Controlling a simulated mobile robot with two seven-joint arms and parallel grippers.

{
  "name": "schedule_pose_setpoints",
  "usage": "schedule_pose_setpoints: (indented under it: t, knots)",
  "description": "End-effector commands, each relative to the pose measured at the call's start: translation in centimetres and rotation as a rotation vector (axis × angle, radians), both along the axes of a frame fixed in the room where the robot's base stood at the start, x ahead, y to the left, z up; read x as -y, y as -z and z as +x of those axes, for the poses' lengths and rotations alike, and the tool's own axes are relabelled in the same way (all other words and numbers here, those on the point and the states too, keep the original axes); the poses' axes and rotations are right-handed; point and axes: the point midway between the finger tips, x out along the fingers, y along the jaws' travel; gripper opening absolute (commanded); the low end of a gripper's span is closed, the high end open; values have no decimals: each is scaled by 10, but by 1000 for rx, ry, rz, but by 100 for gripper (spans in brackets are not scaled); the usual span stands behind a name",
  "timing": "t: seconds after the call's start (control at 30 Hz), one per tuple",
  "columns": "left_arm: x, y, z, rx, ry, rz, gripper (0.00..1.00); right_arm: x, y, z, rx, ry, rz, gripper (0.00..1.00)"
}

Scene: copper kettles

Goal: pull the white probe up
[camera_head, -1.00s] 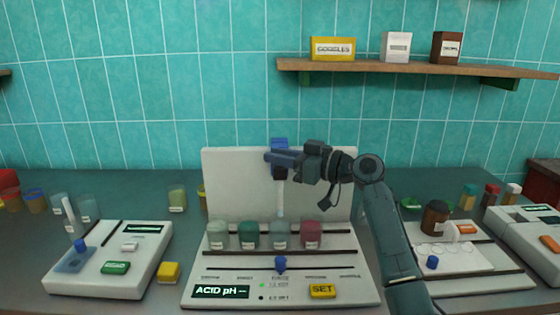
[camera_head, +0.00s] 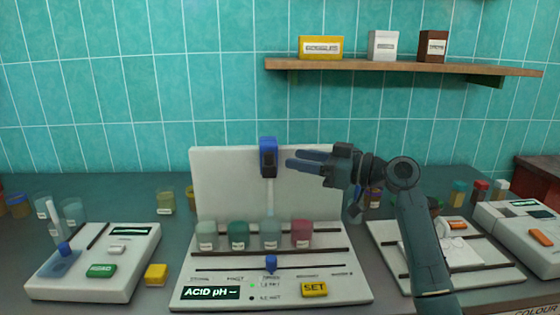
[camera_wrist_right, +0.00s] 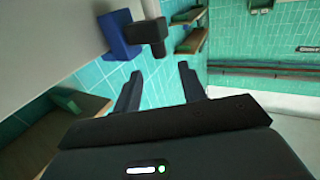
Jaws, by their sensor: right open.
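The white probe (camera_head: 269,197) stands upright in front of the pale back panel (camera_head: 225,180) of the pH meter. Its thin stem hangs from a blue head (camera_head: 268,143) with a dark grip on its front, near the panel's top edge. The stem's lower end is by the third beaker (camera_head: 270,236); I cannot tell whether it is inside. My right gripper (camera_head: 292,159) is open and empty, just right of the head and apart from it. In the right wrist view the dark grip (camera_wrist_right: 148,35) and blue head (camera_wrist_right: 115,35) lie beyond the open fingers (camera_wrist_right: 160,72). My left gripper is not in view.
Several beakers stand in a row on the meter, above a slider with a blue knob (camera_head: 271,263) and a yellow SET button (camera_head: 314,289). Another device (camera_head: 95,262) stands left, and a tray (camera_head: 490,272) lies right. A wooden shelf (camera_head: 400,67) hangs above.

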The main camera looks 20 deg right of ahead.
Motion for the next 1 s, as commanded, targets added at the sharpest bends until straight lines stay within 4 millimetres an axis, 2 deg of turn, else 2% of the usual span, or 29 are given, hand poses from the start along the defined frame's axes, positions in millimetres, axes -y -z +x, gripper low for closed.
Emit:
schedule_pose_setpoints:
  t: [0.1, 0.3, 1.0]
  knots:
    - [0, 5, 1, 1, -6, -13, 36, 18, 3, -16, -1, 2, -2, 41]
    - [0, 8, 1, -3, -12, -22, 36, 34, 1, -32, 0, 1, 0, 41]
    - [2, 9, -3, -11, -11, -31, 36, 37, 0, -35, 0, 0, 1, 41]
